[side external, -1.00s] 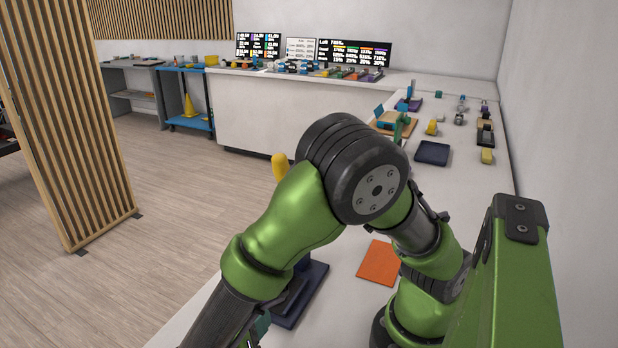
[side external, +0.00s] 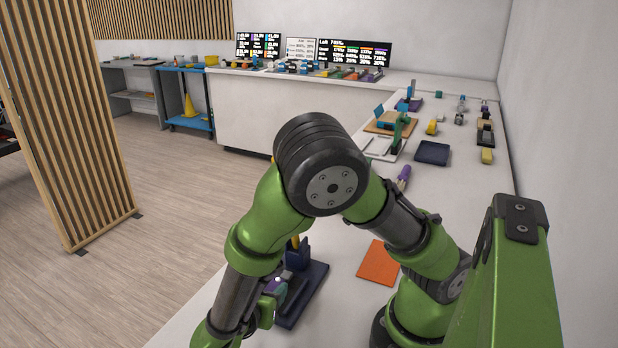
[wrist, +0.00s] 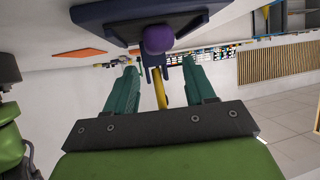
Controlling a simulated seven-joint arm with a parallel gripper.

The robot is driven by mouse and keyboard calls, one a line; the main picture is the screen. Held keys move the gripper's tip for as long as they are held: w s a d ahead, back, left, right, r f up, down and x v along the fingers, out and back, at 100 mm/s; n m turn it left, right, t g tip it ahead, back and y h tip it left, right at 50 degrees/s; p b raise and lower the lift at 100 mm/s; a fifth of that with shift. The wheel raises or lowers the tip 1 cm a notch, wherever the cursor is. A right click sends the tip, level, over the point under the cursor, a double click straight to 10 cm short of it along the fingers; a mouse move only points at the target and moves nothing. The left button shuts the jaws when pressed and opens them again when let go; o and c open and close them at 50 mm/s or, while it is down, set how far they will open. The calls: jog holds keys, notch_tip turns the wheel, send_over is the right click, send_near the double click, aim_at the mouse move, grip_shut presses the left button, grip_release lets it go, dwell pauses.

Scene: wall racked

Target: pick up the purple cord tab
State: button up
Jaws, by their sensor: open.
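A round purple piece (wrist: 158,39), which looks like the cord tab, shows in the wrist view against a dark blue base (wrist: 120,14). No cord can be made out. My gripper (wrist: 160,65) has two teal fingers spread apart with nothing between them. The purple piece sits beyond the fingertips, roughly midway between them and slightly above in the picture. In the side view the dark blue stand (side external: 309,288) is on the near counter, and my gripper (side external: 277,290) is low beside its left side. A small purple spot shows there, partly hidden by my gripper.
A yellow upright piece (wrist: 160,88) and a dark blue bracket stand behind the purple piece. An orange mat (side external: 379,262) lies right of the stand. A purple-handled item (side external: 404,176), a dark tray (side external: 432,153) and a green fixture (side external: 401,130) are farther along the counter.

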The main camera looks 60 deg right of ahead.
aim_at(276, 282)
jog(key=x, duration=0.5)
jog(key=shift+f, duration=0.25)
grip_shut()
jog(key=shift+r, duration=0.15)
